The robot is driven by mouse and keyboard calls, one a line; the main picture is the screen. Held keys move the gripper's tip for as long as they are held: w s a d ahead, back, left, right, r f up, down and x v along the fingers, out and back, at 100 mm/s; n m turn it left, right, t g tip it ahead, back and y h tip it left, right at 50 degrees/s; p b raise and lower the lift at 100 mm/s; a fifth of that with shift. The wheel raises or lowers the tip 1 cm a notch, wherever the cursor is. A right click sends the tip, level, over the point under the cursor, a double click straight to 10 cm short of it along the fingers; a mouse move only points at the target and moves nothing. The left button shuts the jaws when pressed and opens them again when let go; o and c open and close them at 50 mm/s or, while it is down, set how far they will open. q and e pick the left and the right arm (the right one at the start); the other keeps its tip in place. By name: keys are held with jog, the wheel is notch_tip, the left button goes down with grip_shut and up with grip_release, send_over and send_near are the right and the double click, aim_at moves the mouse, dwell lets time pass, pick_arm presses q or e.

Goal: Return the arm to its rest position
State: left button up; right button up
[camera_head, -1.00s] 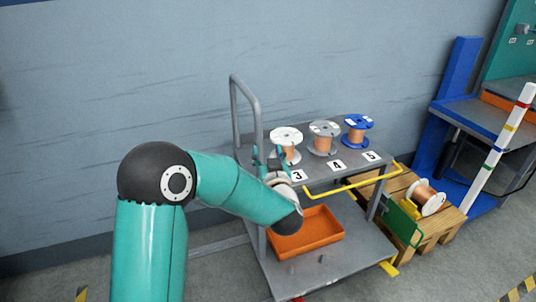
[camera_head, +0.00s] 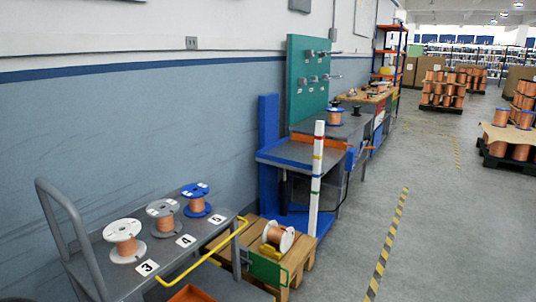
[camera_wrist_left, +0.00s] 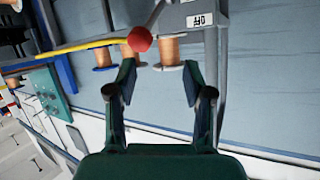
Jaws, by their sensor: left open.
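My left gripper (camera_wrist_left: 158,82) shows in the left wrist view, open, with its two dark green fingers apart and nothing between them. Neither of my arms shows in the head view. In the left wrist view, copper spools (camera_wrist_left: 170,50) and a red ball (camera_wrist_left: 139,39) appear beyond the fingertips, and the scene looks turned over. In the head view, a white spool (camera_head: 123,229), a grey spool (camera_head: 163,209) and a blue spool (camera_head: 195,191) stand on the grey cart (camera_head: 120,281) behind labels 3, 4 and 5. My right gripper is not in view.
The cart has a tall grey handle (camera_head: 43,215) and a yellow bar (camera_head: 195,262). A pallet (camera_head: 301,262) with a copper spool (camera_head: 278,237) stands beside it. A striped white post (camera_head: 317,180) rises near a blue frame.

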pick_arm(q)
jog(key=s+d+f+m+g+h, duration=0.2)
jog(key=s+d+f+h, duration=0.3)
jog(key=d+f, duration=0.45)
jog(key=s+d+f+m+g+h, duration=0.1)
jog(key=s+d+f+g+h, duration=0.35)
jog(key=s, duration=0.55)
jog(key=s+d+f+g+h, duration=0.2)
jog(key=s+d+f+g, duration=0.3)
jog(key=s+d, duration=0.4)
notch_tip(320, 180, up, 19)
jog(key=s+a+p, duration=0.1)
jog(key=s+p, duration=0.1)
jog(key=p, duration=1.8)
jog(key=shift+a+f+t, duration=0.1)
jog(key=shift+f+t, duration=0.1)
jog(key=shift+t, duration=0.05)
jog(key=shift+c, duration=0.4)
